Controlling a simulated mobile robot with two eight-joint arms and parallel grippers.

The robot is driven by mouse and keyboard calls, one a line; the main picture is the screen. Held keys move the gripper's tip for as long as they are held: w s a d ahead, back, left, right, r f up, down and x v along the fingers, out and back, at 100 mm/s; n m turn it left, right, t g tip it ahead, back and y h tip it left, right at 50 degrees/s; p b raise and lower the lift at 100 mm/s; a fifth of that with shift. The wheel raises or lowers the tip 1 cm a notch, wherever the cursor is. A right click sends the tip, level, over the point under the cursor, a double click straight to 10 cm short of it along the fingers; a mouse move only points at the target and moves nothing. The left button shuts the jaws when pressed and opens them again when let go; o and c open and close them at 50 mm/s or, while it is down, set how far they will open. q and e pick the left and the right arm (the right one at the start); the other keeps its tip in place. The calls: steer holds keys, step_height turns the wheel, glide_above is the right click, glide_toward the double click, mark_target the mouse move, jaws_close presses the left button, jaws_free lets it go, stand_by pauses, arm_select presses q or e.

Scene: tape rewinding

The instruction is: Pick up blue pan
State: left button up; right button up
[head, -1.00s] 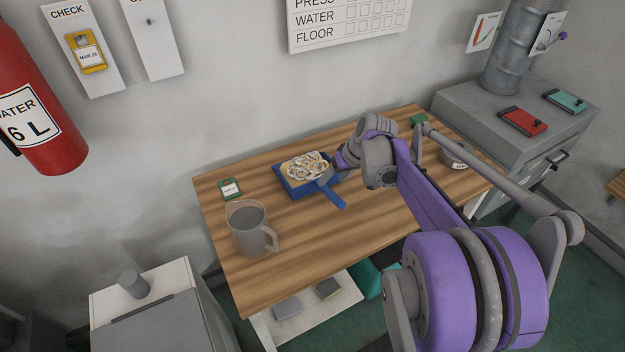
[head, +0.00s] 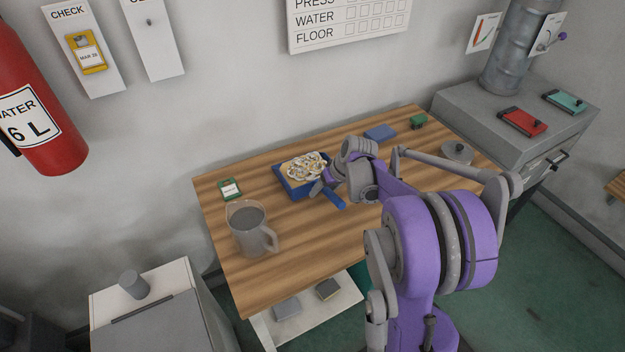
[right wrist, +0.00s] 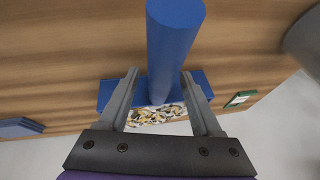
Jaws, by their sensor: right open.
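The blue pan (head: 293,193) sits on the wooden table with a pile of pale food or shells (head: 303,166) in it. Its blue handle points toward the front right. My right gripper (head: 318,187) is at the pan's near right side, partly hidden by my arm in the head view. In the right wrist view, the open fingers of the right gripper (right wrist: 160,74) lie on either side of the handle (right wrist: 172,45), with gaps visible. The pan's body (right wrist: 108,92) shows beyond the fingertips. My left gripper is not in view.
A grey mug (head: 247,230) and a green-white box (head: 230,189) stand left of the pan on the wooden table (head: 290,268). A flat blue block (head: 380,132), a green object (head: 418,122) and a round grey item (head: 457,152) lie to the right.

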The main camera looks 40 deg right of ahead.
steer(key=shift+f, duration=0.25)
stand_by(0.3)
jaws_close()
stand_by(0.4)
stand_by(1.1)
